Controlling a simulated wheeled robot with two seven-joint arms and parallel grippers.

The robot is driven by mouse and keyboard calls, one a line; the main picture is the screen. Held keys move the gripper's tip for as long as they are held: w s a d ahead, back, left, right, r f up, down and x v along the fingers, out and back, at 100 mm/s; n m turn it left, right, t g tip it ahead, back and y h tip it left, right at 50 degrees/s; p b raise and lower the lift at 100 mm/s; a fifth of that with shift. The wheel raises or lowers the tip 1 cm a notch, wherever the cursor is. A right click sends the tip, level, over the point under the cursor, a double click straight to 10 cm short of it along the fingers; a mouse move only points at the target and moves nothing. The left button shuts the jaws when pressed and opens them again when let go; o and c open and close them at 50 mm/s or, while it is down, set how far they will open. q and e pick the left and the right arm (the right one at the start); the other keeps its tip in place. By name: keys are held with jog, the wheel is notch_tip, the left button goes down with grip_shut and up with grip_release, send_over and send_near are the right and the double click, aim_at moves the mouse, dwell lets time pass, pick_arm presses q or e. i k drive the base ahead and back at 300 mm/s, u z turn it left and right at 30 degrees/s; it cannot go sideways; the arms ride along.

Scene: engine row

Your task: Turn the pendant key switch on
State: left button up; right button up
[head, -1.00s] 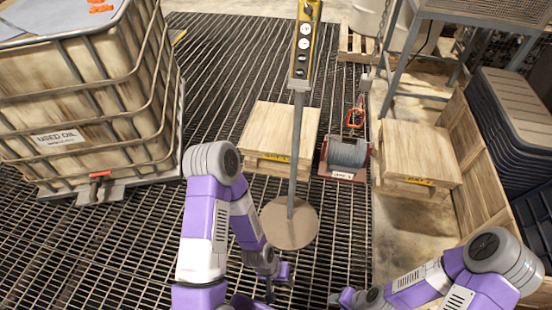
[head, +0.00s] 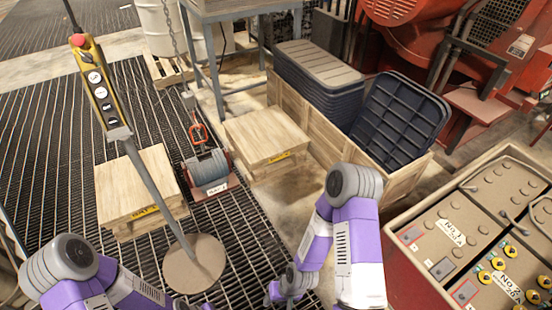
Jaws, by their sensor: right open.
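The yellow pendant (head: 103,96) stands on a tilted-looking grey pole with a round base (head: 194,263), at the left of the head view. Its face has a red button (head: 78,40) on top and a column of round white and dark controls. The key switch is too small to make out among them. My right gripper (head: 281,295) is low at the bottom middle, right of the round base, open and well apart from the pendant. My left arm shows at the bottom left, but its gripper is below the picture edge.
Dark bins (head: 400,118) lie farther right. A battery box (head: 420,262) fills the lower right.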

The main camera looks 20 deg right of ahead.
aim_at(87, 58)
jog(key=z, duration=1.25)
jog(key=k, duration=0.55)
jog(key=u, duration=1.1)
